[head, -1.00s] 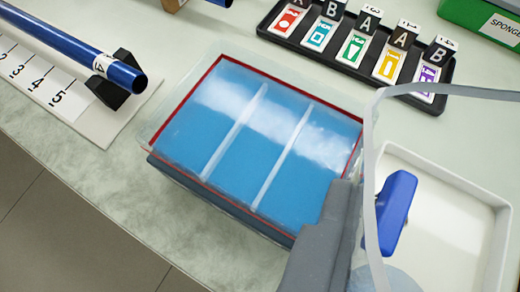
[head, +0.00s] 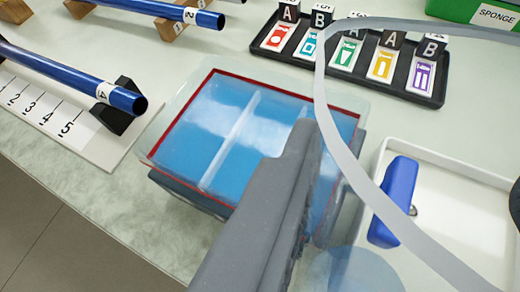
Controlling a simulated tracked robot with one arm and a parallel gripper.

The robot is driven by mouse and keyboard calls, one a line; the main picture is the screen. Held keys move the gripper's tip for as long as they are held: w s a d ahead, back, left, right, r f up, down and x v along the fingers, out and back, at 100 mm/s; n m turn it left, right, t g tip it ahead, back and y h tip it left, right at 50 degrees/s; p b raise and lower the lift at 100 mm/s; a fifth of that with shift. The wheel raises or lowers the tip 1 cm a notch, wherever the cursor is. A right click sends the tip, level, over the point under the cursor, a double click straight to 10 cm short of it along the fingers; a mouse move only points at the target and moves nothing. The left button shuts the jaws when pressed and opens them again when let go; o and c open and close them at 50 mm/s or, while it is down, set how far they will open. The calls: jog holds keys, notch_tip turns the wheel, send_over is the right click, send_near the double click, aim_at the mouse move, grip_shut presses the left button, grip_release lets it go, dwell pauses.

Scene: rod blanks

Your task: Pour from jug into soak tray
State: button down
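The soak tray (head: 182,138) is a clear box with a red line near its rim. It holds blue liquid, and pale dividers split it into compartments. The clear jug (head: 322,75) fills the right foreground; its pale curved rim crosses the head view, and bluish liquid (head: 355,272) shows low in it. My gripper (head: 410,175) is shut on the jug. One grey finger covers the tray's right front, and a dark part shows at the right edge. I see no stream of liquid; the jug's exact tilt is hard to tell.
A white tray (head: 468,165) at right holds a blue object (head: 392,200). A black rack (head: 425,97) of lettered cards stands behind, with a green sponge box (head: 455,10). Blue rods (head: 70,72) on supports and a numbered strip (head: 85,148) lie left.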

jog(key=shift+w+a+f, duration=0.15)
jog(key=shift+a, duration=0.25)
notch_tip(320, 180, up, 2)
jog(key=shift+w+r+p, duration=0.1)
jog(key=shift+r+p, duration=0.15)
jog(key=shift+p, duration=1)
jog(key=shift+d+r+p, duration=0.15)
jog(key=shift+r+p, duration=0.9)
jog(key=shift+r, duration=0.25)
